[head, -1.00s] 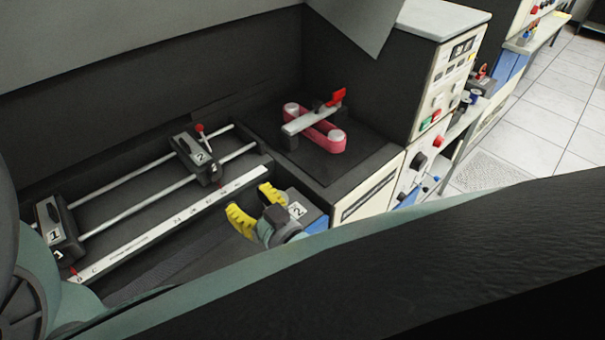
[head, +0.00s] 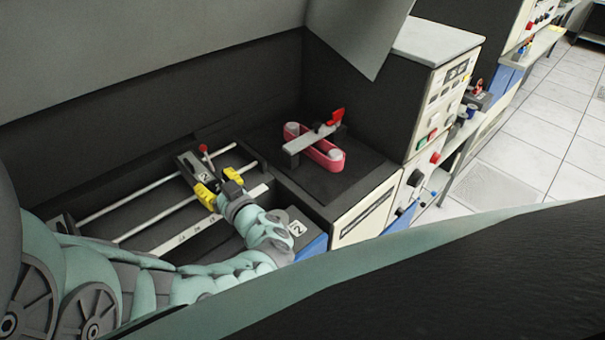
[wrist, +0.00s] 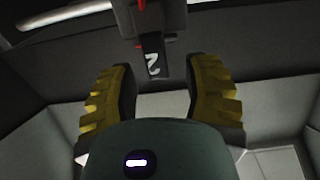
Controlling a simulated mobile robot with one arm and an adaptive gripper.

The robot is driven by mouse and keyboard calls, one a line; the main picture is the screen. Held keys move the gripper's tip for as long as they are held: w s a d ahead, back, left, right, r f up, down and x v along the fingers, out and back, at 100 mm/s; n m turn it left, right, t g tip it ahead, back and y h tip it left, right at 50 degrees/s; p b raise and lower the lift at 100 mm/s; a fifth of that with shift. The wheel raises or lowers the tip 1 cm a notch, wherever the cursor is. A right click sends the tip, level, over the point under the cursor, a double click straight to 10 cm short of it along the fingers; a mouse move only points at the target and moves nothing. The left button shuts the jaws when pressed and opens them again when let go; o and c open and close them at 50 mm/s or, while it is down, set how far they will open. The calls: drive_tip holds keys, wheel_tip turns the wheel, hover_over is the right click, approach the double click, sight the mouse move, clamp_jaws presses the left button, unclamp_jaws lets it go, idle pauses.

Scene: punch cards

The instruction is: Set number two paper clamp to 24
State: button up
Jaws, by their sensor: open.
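The number two paper clamp (head: 190,165) is a dark block on two metal rods, with a red-knobbed lever on top. It sits toward the right end of the rods.
The other clamp (head: 62,222) at the left end is mostly hidden by my arm. A pink belt unit (head: 325,158) with a red handle stands on the dark surface at right. A box marked 2 (head: 298,228) stands beside my forearm. A control cabinet (head: 440,85) rises behind right.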

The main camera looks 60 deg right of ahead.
drive_tip(key=shift+w+d, duration=0.15)
drive_tip(key=shift+w, duration=0.2)
drive_tip(key=shift+o, duration=0.2)
clamp_jaws()
idle(0.4)
